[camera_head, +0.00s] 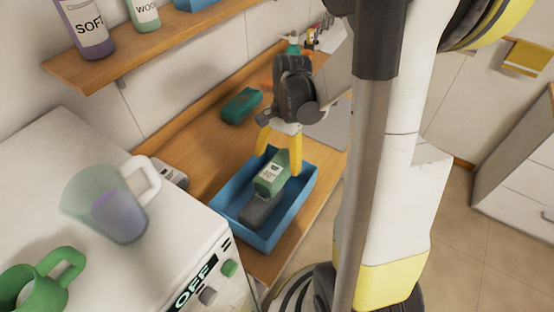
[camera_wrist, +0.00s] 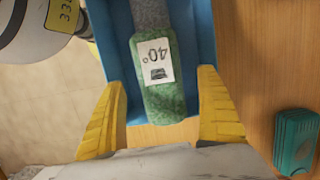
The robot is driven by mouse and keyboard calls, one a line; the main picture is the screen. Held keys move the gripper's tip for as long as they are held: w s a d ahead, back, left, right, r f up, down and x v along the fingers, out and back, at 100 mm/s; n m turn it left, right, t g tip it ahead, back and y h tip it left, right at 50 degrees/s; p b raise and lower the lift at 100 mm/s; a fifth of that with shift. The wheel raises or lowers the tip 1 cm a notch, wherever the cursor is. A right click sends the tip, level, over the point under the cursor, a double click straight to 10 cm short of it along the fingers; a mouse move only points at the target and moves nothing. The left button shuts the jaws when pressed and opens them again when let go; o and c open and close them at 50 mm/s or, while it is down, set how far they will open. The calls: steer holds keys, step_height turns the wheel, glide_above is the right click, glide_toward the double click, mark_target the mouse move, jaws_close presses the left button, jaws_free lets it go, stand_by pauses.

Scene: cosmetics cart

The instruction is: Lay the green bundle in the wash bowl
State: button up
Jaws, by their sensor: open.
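The green bundle (camera_head: 269,178), with a white label, is within the walls of the blue wash bowl (camera_head: 300,208) on the wooden counter. It also shows in the wrist view (camera_wrist: 160,102), where the label reads 40°. A grey bundle (camera_head: 259,209) lies in the bowl at its near end; I cannot tell whether the two overlap. My gripper (camera_head: 280,157) points down over the bowl's far part. Its yellow fingers stand open on either side of the green bundle, with visible gaps in the wrist view (camera_wrist: 162,80).
A teal box-like object (camera_head: 241,105) lies on the counter behind the bowl. A white appliance (camera_head: 180,245) at left carries a clear jug (camera_head: 118,205) and a green mug (camera_head: 35,285). A shelf (camera_head: 150,48) with bottles is above. My column stands at right.

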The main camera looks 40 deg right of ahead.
mark_target(282, 159)
steer(key=shift+r+p, duration=0.55)
steer(key=s+p+v, duration=0.1)
steer(key=p+v, duration=0.2)
steer(key=v, duration=0.8)
steer(key=s+a+r+n+t+h, duration=0.1)
steer(key=s+a+r+n+t, duration=0.1)
steer(key=a+n, duration=0.5)
steer(key=s+a+r+n+t+h, duration=0.1)
steer(key=s+a+r+n+t, duration=0.1)
steer(key=a+r+n+t, duration=0.2)
steer(key=shift+a+n+t, duration=1)
steer(key=shift+a+n, duration=0.5)
steer(key=shift+a, duration=0.6)
steer(key=shift+r, duration=0.1)
step_height(282, 159, down, 12)
steer(key=b, duration=1.2)
